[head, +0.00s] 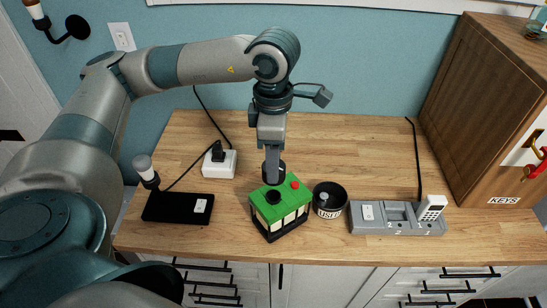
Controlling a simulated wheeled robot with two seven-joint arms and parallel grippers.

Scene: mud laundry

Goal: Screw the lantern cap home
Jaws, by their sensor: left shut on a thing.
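The lantern (268,221) is a box with a green top, cream side panels and a dark base, standing upright near the middle of the counter. On its top are a red knob (295,185) and a round black piece (273,197). My left gripper (272,166) points straight down over the back of the lantern. It is shut on a dark round piece, which looks like the lantern cap (281,172). I cannot tell whether this piece touches the green top or is seated on it. My right gripper is not in view.
A black round bin marked USED (328,211) stands close right of the lantern, with a pale item inside. A grey numbered tray (385,226) is farther right. A black lamp base (165,209) and white socket box (219,165) are left. A wooden KEYS cabinet (492,110) bounds the right.

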